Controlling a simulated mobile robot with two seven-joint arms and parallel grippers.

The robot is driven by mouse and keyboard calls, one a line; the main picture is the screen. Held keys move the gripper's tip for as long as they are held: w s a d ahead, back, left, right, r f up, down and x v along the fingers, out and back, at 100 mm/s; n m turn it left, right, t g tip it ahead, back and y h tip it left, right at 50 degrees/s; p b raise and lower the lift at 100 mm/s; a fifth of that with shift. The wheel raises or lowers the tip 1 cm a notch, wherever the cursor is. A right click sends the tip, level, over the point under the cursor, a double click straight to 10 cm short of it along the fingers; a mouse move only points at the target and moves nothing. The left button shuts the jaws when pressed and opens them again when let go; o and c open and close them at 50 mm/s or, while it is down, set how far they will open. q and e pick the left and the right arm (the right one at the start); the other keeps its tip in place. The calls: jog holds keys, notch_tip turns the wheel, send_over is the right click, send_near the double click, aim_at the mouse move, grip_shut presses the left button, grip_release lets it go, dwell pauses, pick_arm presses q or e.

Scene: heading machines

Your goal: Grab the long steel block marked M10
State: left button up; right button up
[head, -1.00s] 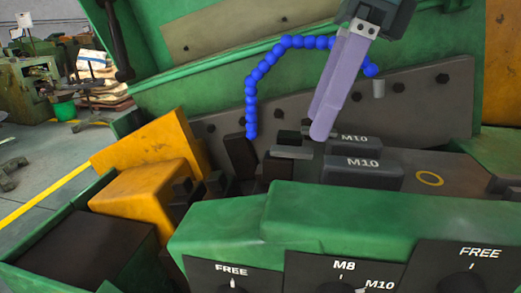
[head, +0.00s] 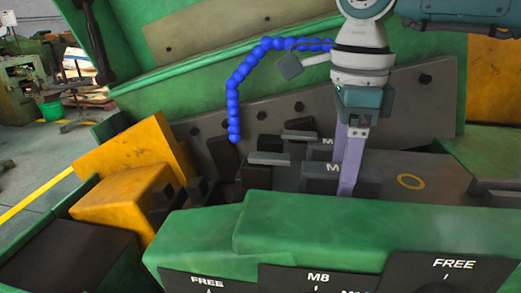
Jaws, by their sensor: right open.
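Two dark steel blocks marked M10 lie one behind the other on the grey bed of the machine. The front block (head: 316,181) and the rear block (head: 317,152) show only the "M" of their marks, because my right gripper covers the rest. I cannot tell for sure which one is the longer. My right gripper (head: 346,187) has pale purple fingers and points down, open, in front of the blocks' right part. Its tips reach low beside the front block; whether the fingers straddle a block is hidden. My left gripper is not in view.
A blue jointed hose (head: 234,105) arches behind the blocks. Yellow blocks (head: 115,199) are on the left. The bed right of the gripper, with a yellow ring (head: 411,181), is clear.

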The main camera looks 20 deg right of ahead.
jog(key=shift+f, duration=0.15)
jog(key=shift+c, duration=0.3)
grip_shut()
dwell(1.0)
